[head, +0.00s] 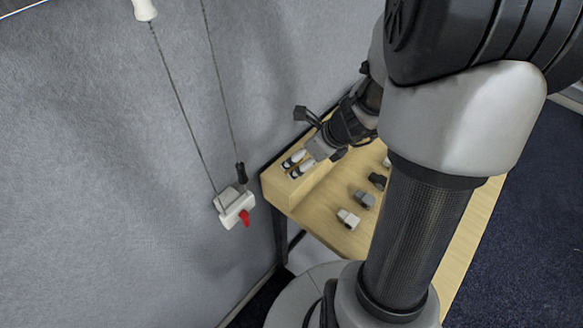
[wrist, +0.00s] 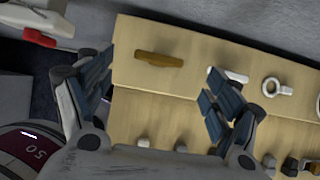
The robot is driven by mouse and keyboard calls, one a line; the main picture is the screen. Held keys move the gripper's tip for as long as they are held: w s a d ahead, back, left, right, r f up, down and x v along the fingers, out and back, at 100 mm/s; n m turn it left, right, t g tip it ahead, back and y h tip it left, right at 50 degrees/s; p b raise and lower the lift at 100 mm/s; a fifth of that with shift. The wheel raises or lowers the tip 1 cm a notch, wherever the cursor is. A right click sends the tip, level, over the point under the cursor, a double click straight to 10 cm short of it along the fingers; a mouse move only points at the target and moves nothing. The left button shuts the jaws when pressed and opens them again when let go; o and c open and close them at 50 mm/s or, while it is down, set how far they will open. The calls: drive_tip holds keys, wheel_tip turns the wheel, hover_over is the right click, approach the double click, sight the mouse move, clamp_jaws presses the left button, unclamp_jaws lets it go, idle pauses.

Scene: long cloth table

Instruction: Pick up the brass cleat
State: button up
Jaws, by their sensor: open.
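The brass cleat (wrist: 159,59), a short brownish-gold bar, lies on a pale wooden raised strip near the top middle of the wrist view. My gripper (wrist: 158,78) is open and empty, with one dark-blue finger on either side of the cleat in that picture. Neither finger is seen touching it. In the head view my gripper (head: 298,165) is over the near left end of the wooden table. I cannot make out the cleat there.
A white piece (wrist: 238,76) lies right of the cleat, partly behind a finger, with a white ring (wrist: 271,87) beyond it. Several small blocks, one white (head: 348,218) and one grey (head: 364,199), stand on the lower table (head: 330,232). A white box with a red lever (head: 236,207) hangs by the wall.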

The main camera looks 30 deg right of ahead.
sight(296, 164)
drive_tip(key=b+x, duration=0.3)
drive_tip(key=x, duration=0.3)
drive_tip(key=shift+s+f, duration=0.1)
drive_tip(key=shift+s, duration=0.05)
drive_tip(key=shift+c, duration=0.4)
drive_tip(key=c, duration=1)
